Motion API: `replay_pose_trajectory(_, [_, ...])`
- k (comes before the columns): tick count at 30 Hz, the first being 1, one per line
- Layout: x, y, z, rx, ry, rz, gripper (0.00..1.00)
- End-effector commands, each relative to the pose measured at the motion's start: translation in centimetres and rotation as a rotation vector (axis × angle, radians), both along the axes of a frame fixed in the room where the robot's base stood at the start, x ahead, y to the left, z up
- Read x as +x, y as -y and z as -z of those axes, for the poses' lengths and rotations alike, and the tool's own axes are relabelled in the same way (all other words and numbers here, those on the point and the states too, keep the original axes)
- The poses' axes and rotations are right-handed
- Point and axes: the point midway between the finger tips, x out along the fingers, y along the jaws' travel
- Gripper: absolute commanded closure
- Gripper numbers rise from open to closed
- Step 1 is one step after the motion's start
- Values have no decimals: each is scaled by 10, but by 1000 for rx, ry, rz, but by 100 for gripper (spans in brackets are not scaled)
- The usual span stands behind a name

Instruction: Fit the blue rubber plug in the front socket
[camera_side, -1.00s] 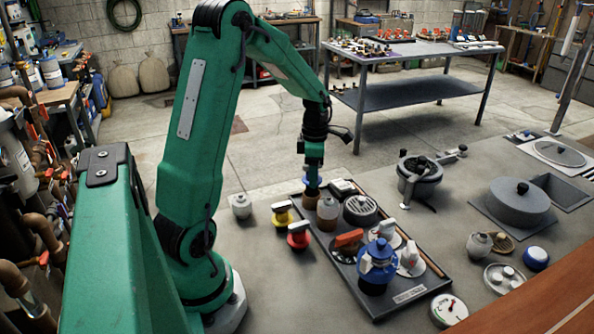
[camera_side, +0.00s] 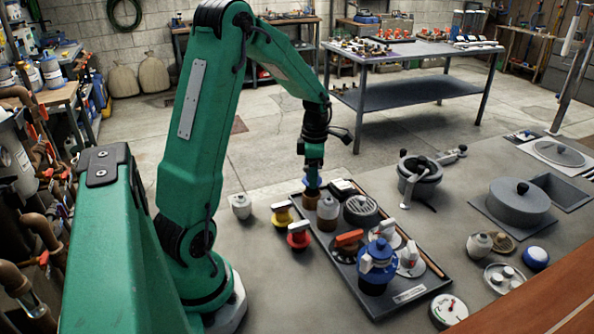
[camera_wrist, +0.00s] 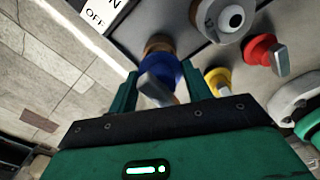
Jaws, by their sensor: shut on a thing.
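The blue rubber plug (camera_wrist: 172,72) is between my gripper's green fingers (camera_wrist: 163,84) in the wrist view, with its grey tab toward the camera. My gripper (camera_side: 312,182) is shut on it and points down at the far left end of the dark tray (camera_side: 407,294). A brown round socket (camera_wrist: 158,43) lies directly beyond the plug. In the side view this brown socket (camera_side: 311,201) is right under the fingertips. The plug appears lined up with it or partly in it; how deep it sits is hidden.
A brown jar-like fitting (camera_side: 328,208) stands close to my gripper. A yellow plug (camera_side: 282,213) and a red plug (camera_side: 298,237) are near the tray's left side. A slotted grey cover (camera_side: 360,209) and a blue valve (camera_side: 377,262) are farther along the tray.

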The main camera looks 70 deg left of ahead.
Motion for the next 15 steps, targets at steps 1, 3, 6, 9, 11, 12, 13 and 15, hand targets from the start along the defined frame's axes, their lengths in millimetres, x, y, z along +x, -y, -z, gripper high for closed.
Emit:
replay_pose_trajectory(1, [0, 0, 1, -1, 0, 0, 74])
replay_pose_trajectory(3, [0, 0, 2, -1, 0, 0, 74])
replay_pose_trajectory(6, [0, 0, 5, -1, 0, 0, 74])
replay_pose_trajectory(9, [0, 0, 8, 0, 0, 0, 74])
replay_pose_trajectory(11, [0, 0, 10, 0, 0, 0, 74])
replay_pose_trajectory(12, [0, 0, 11, -1, 0, 0, 74])
replay_pose_trajectory(13, [0, 0, 12, 0, -1, 0, 74])
replay_pose_trajectory(15, [0, 0, 14, 0, -1, 0, 74])
